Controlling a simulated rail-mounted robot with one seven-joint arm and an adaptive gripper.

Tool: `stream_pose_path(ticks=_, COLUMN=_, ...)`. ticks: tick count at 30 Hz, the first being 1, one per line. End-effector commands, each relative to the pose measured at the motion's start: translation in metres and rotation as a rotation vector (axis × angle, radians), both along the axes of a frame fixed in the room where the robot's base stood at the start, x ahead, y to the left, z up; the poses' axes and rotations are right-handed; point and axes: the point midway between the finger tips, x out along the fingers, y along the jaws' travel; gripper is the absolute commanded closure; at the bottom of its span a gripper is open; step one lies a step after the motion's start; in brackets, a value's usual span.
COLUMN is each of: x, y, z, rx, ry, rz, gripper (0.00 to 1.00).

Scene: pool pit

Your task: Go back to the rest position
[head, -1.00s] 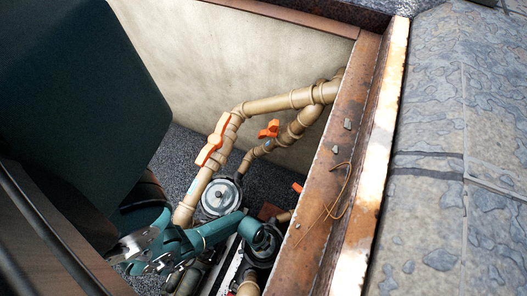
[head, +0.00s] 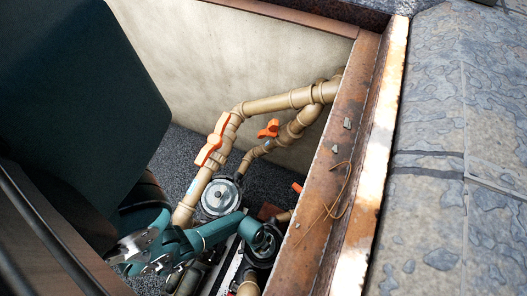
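My gripper (head: 130,252), with grey metal finger parts, is at the lower left of the head view, at the end of my teal arm. It is down in the pit, left of the pump with the round lid (head: 220,198) and below the lower end of the tan pipe (head: 203,180). I see nothing held in it, but its fingertips are small and partly overlapped, so I cannot tell if it is open or shut.
An orange-handled valve (head: 213,146) sits on the tan pipe, with a smaller orange valve handle (head: 268,129) to its right. A rusty pit edge (head: 325,190) carries small stones and a curled wire (head: 340,190). Wet paving (head: 445,150) lies to the right. A pale wall (head: 240,60) stands behind.

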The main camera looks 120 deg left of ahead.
Motion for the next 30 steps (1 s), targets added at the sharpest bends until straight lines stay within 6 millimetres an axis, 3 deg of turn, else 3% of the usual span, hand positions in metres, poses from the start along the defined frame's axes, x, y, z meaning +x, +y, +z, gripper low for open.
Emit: stream_pose_path(ticks=30, x=0.0001, y=0.0004, z=-0.0081, rx=0.0, ry=0.0, rz=0.0, gripper=1.0)
